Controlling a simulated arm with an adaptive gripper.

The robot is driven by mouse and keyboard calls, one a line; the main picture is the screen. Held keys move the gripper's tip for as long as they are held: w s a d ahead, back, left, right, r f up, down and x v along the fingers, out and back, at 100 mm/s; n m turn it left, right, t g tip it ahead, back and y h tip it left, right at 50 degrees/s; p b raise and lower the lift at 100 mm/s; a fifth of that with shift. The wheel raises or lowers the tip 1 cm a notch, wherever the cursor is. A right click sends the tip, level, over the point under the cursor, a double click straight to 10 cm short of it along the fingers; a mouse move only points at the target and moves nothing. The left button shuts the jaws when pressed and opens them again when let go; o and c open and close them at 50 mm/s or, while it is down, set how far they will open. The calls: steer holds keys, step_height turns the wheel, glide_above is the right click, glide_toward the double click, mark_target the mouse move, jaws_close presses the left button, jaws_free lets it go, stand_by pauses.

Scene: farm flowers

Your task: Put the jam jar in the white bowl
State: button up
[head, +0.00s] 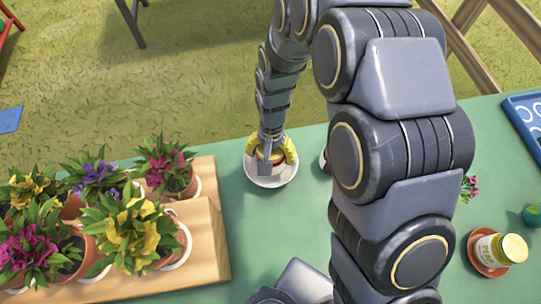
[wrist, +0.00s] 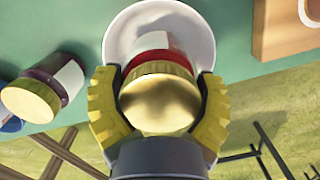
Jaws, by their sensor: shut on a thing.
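My gripper (head: 270,152) is shut on a jam jar, its yellow padded fingers on either side of it. In the wrist view the jam jar (wrist: 158,95) has a gold lid, a red band and a pale label; my gripper (wrist: 158,112) grips it near the lid. The white bowl (head: 272,182) is round and shallow on the green table, directly under the jar. Its rim also shows behind the jar in the wrist view (wrist: 118,35). I cannot tell whether the jar's base touches the bowl.
A second jar (wrist: 38,95) with a gold lid and dark contents stands nearby. A labelled jar (head: 500,249) rests on an orange saucer (head: 478,262) at the right. A wooden stand (head: 215,250) with several potted flowers fills the left. A blue tray (head: 520,112) lies far right.

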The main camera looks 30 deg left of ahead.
steer(key=shift+f, duration=1.15)
steer(key=shift+f, duration=0.15)
steer(key=o, duration=1)
steer(key=shift+o, duration=0.2)
